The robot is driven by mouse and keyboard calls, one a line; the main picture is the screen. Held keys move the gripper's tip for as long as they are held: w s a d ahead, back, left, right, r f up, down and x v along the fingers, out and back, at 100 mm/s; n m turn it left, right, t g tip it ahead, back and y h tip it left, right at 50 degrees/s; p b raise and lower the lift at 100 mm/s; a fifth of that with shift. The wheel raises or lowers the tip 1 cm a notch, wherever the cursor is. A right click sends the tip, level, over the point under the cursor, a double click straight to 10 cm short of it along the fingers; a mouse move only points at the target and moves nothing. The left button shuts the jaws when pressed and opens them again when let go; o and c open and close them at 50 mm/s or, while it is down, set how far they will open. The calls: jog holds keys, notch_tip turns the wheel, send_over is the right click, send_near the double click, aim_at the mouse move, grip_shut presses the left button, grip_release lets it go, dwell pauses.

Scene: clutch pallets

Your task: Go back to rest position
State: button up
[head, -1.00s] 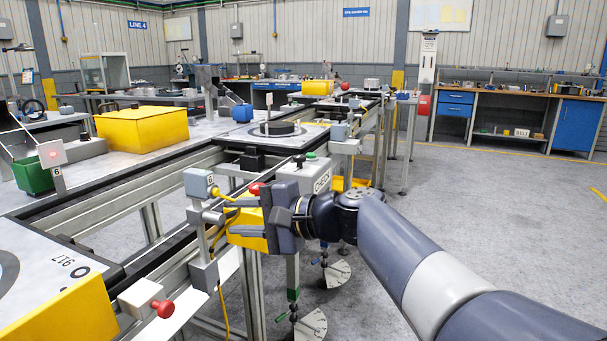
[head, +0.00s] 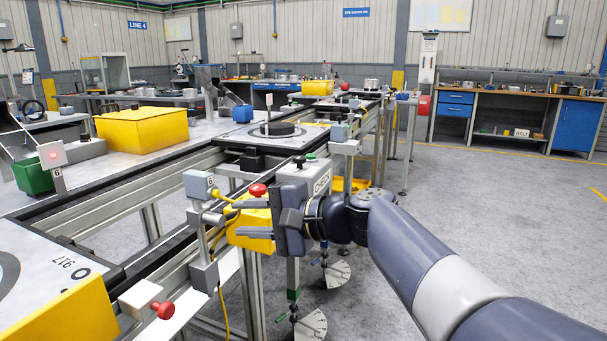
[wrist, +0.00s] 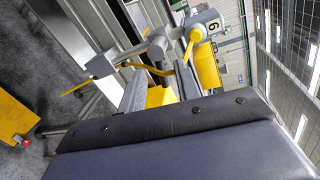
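My gripper (head: 246,218) is open and empty, with its two fingers apart and pointing left. A yellow box (head: 250,236) shows behind and between the fingers. In the wrist view the two fingers (wrist: 160,88) stand apart with yellow showing between them. The sensor box (wrist: 212,28) and its yellow cable (wrist: 190,45) show beyond the fingertips. My arm reaches in from the lower right.
A red button (head: 257,190) and a grey box on a post (head: 318,175) stand close behind my gripper. A pallet with a dark disc (head: 280,130) sits on the conveyor. A red-knobbed box (head: 147,299) is at the lower left. The floor at right (head: 490,210) is clear.

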aim_at(228, 220)
jog(key=x, duration=0.3)
jog(key=shift+w+a+f, duration=0.15)
jog(key=shift+a, duration=0.2)
jog(key=shift+d+r+m+p, duration=0.1)
jog(key=shift+r+m+p, duration=0.15)
jog(key=shift+m+p, duration=0.25)
jog(key=shift+d+p, duration=0.1)
jog(key=shift+p, duration=0.45)
jog(key=m+p, duration=0.1)
jog(key=m+g+p, duration=0.1)
jog(key=m, duration=0.1)
jog(key=shift+f+y, duration=0.3)
jog(key=shift+y, duration=0.1)
jog(key=shift+f+m+p, duration=0.2)
jog(key=shift+m+p, duration=0.1)
jog(key=shift+p, duration=0.15)
jog(key=shift+f, duration=0.1)
